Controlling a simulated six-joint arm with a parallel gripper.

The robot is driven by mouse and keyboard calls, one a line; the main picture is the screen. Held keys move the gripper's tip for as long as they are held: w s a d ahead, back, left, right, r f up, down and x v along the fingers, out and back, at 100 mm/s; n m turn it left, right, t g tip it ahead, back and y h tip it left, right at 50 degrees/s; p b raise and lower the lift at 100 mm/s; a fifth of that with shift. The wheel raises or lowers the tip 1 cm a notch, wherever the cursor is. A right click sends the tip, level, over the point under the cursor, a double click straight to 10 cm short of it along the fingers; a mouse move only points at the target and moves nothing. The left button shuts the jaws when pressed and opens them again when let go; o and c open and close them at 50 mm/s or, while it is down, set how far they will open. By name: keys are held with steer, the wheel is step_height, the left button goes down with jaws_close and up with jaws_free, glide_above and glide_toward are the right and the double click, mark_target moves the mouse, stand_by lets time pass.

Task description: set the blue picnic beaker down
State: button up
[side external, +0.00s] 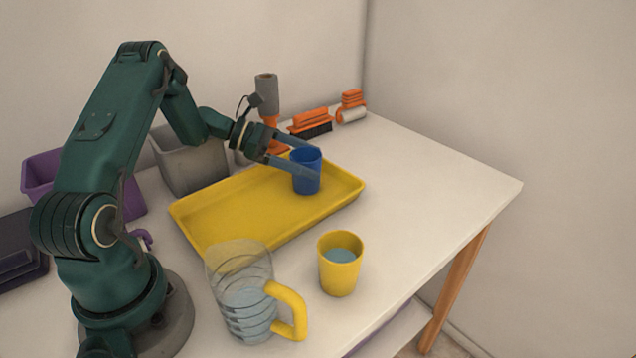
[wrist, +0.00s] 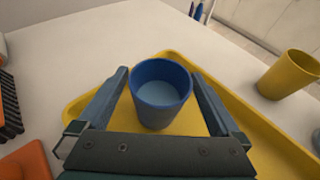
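The blue picnic beaker (side external: 306,174) is upright over the right part of the yellow tray (side external: 222,212) and appears to rest on it. In the wrist view the beaker (wrist: 160,108) is between my two fingers, with a paler blue-grey surface inside. My gripper (side external: 318,163) reaches in from the left, one finger in front of the beaker and one behind. In the wrist view my gripper (wrist: 160,75) looks open, with narrow gaps beside the beaker. The tray floor also shows in the wrist view (wrist: 195,122).
A yellow beaker (side external: 340,272) with bluish contents and a clear jug (side external: 240,290) with a yellow handle stand in front of the tray. Orange brushes (side external: 310,120), a grey bin (side external: 190,160) and a purple bin (side external: 125,192) are behind. The counter's right side (side external: 440,185) is clear.

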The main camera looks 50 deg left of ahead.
steer(key=shift+r, duration=0.15)
steer(key=s+a+r, duration=0.3)
steer(key=r, duration=0.6)
steer(key=s+d+r+m+g+y, duration=0.1)
steer(key=s+d+m+g, duration=0.25)
steer(key=d+m, duration=0.35)
steer(key=s+d+r+m+g+y, duration=0.1)
steer(key=s+d+m+g, duration=0.2)
steer(key=s+d+m, duration=0.45)
steer(key=s+d+m+t+y, duration=0.2)
steer(key=s+m+y, duration=0.5)
steer(key=m, duration=0.6)
steer(key=shift+s+d+f, duration=0.25)
steer(key=shift+s+d, duration=0.45)
